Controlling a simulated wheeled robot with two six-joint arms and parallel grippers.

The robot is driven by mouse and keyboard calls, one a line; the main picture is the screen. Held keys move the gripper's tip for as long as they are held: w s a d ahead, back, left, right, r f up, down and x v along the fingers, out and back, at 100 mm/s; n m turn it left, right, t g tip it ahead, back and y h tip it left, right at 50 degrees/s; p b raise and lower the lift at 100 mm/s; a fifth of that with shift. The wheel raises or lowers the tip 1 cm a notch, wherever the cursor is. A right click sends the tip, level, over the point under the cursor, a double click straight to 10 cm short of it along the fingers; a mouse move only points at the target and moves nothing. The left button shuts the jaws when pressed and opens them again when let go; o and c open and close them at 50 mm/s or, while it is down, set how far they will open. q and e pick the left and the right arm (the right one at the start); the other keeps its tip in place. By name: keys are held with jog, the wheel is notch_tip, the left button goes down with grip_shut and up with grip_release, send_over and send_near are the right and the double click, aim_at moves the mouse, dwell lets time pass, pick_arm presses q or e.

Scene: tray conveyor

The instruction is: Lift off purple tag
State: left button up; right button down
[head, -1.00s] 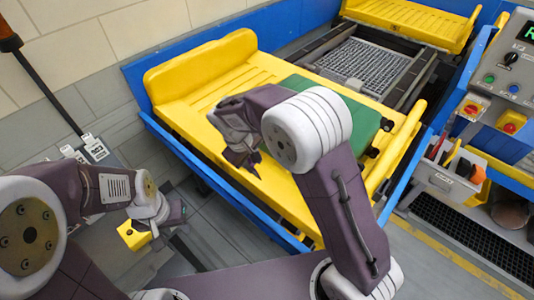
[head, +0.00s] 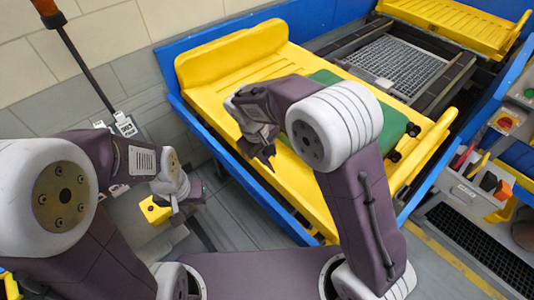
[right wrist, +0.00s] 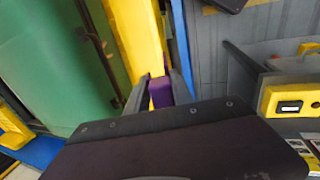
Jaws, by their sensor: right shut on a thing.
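The purple tag (right wrist: 160,92) shows in the right wrist view as a small purple block between the two fingers of my right gripper (right wrist: 160,89). The fingers are shut on it, beside a yellow edge of the tray. In the head view my right gripper (head: 266,146) is over the yellow tray (head: 215,95), and the tag cannot be made out there. A green case (head: 396,122) with dark wheels lies on the tray, partly hidden by my right arm; it also fills the left of the right wrist view (right wrist: 50,60). My left gripper (head: 195,190) is low at left, its jaw opening unclear.
A blue frame (head: 180,110) runs around the tray. A grey mesh roller section (head: 400,70) and another yellow tray (head: 450,18) lie beyond. A control panel with a red button (head: 505,122) stands at right. A yellow box (head: 155,211) is near my left gripper.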

jog(key=shift+r+p, duration=1.65)
jog(key=shift+r, duration=0.4)
